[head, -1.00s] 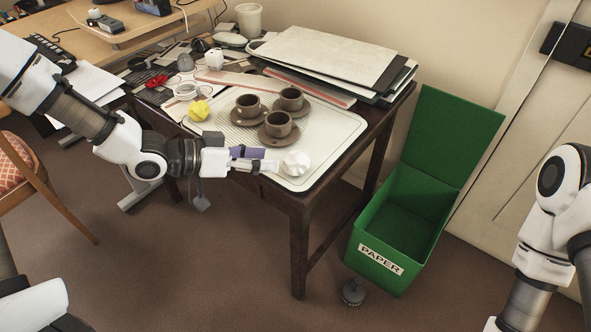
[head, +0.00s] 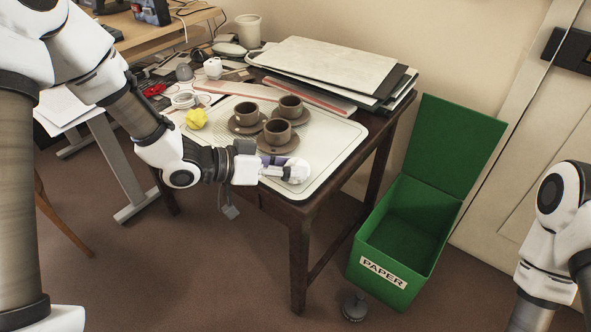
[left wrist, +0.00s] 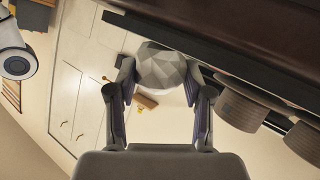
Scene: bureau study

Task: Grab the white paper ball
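The white paper ball (head: 297,171) is faceted and sits at the near right corner of the pale tray (head: 334,148) on the dark wooden table. My left gripper (head: 280,170) reaches in from the left, low over the tray edge, with its fingertips at the ball. In the left wrist view the ball (left wrist: 161,66) lies between the spread fingertips of the left gripper (left wrist: 160,76). The fingers stand apart, one on each side; whether they touch the ball is unclear. My right arm shows at the right edge, but its gripper is out of view.
Brown cups on saucers (head: 277,133) stand on the tray close behind the left gripper. A yellow crumpled ball (head: 196,119) lies at the tray's left. Stacked boards (head: 335,66) lie at the back. An open green paper bin (head: 384,268) stands on the floor to the right.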

